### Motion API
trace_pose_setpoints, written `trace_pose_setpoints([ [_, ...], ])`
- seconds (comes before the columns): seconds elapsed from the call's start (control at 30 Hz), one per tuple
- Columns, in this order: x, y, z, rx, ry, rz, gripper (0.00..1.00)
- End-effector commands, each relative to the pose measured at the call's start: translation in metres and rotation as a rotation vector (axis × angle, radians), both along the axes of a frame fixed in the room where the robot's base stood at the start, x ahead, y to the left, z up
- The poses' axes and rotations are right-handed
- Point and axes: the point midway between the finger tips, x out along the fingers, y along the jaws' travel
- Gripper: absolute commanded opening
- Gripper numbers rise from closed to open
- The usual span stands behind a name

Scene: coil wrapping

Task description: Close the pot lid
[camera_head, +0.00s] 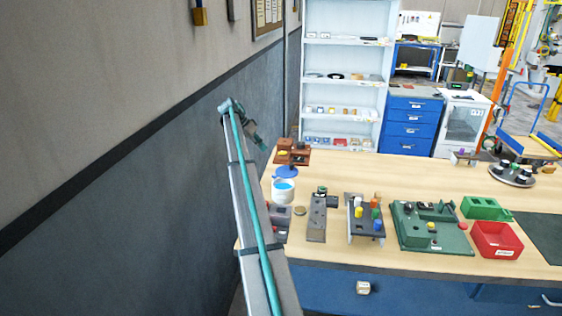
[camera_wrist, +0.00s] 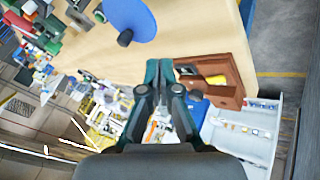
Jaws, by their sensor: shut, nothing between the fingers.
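The white pot (camera_head: 283,192) stands open on the left part of the table, with blue showing inside its rim. The blue round lid (camera_head: 286,171) is just behind the pot, off its opening; I cannot tell whether it lies flat or is hinged to the pot. In the wrist view the lid (camera_wrist: 130,16) is at the top, cut off by the edge, with a dark knob (camera_wrist: 125,38). My gripper (camera_head: 264,147) is above the table's left edge, up and left of the lid and apart from it. In the wrist view my gripper (camera_wrist: 162,66) is shut and empty.
A brown wooden holder (camera_head: 291,153) stands behind the lid; it also shows in the wrist view (camera_wrist: 228,70). A grey block (camera_head: 317,218), a rack of coloured pieces (camera_head: 366,222) and a green board (camera_head: 430,228) are to the right. The wall (camera_head: 120,190) is close on the left.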

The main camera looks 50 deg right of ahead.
Motion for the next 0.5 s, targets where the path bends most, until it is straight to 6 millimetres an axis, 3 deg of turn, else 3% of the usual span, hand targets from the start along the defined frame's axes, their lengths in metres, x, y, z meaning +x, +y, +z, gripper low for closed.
trace_pose_setpoints([
  [0.07,0.001,-0.01,0.015,-0.017,-0.004,-0.029,0.0],
  [0.17,-0.003,-0.014,0.018,-0.025,-0.004,-0.041,0.0],
  [0.5,-0.028,-0.031,-0.021,-0.022,-0.003,-0.041,0.0],
])
